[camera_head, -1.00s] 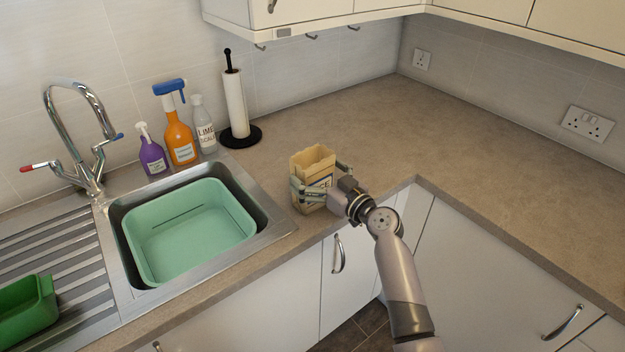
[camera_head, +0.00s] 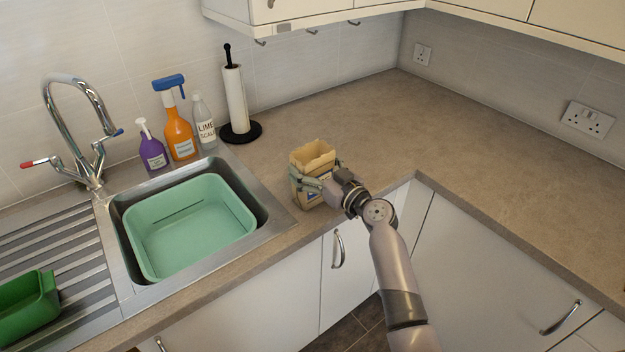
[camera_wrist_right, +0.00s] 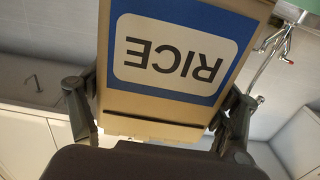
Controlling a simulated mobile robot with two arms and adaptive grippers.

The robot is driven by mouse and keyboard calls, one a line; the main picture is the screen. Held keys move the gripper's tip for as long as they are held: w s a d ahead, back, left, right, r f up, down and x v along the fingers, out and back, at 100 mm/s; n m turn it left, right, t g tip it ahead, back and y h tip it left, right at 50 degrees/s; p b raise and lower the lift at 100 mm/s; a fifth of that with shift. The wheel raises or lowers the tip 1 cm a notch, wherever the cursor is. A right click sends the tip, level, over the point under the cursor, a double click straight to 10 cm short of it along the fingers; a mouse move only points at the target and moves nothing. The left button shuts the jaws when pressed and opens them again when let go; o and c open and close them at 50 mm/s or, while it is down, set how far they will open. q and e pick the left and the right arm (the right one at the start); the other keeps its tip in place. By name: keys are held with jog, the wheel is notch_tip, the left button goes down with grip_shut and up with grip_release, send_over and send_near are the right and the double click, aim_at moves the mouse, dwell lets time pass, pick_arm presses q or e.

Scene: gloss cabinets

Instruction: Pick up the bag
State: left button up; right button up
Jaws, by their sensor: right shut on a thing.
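The bag (camera_head: 312,157) is a tan paper bag with an open, jagged top. It stands upright on the counter beside the sink's right edge. In the right wrist view the bag (camera_wrist_right: 180,100) fills the middle, with a blue panel and a white label reading RICE, upside down there. My right gripper (camera_head: 318,184) is shut on the bag, with a finger on either side; its fingers also show at both sides in the wrist view. Whether the bag's base touches the counter is hard to tell. My left gripper is not in view.
A sink with a mint green basin (camera_head: 190,262) lies left of the bag. A paper towel holder (camera_head: 236,105), an orange spray bottle (camera_head: 180,137), a purple bottle (camera_head: 152,152) and a clear bottle (camera_head: 204,125) stand behind. The counter (camera_head: 450,160) to the right is clear.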

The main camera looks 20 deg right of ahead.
jog(key=shift+c, duration=1.2)
jog(key=shift+r, duration=0.1)
